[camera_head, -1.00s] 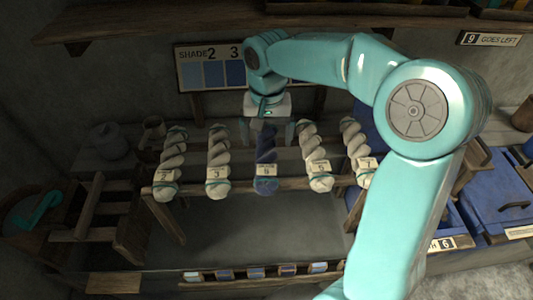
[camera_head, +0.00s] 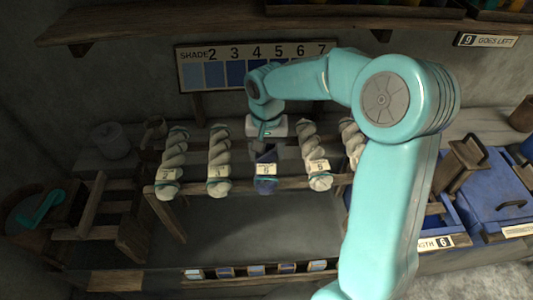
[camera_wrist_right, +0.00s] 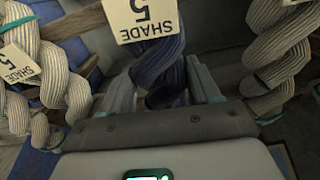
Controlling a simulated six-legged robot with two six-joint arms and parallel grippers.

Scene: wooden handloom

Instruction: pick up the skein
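A dark blue twisted skein (camera_head: 265,184) with a pale paper label lies in the middle of a wooden rack, among several grey-white skeins. In the right wrist view the blue skein (camera_wrist_right: 160,75) runs between the two fingers, and its label reads SHADE 5 upside down. My right gripper (camera_head: 265,150) is down over the skein's upper part and hides it in the head view. Its fingers (camera_wrist_right: 160,82) stand open on either side of the skein, with a small gap showing. My left gripper is in neither view.
Grey-white skeins (camera_head: 219,160) (camera_head: 312,155) hang close on both sides. A shade card (camera_head: 222,75) is on the wall behind. A blue bin (camera_head: 495,195) stands at the right. A small row of colour swatches (camera_head: 256,270) runs along the front.

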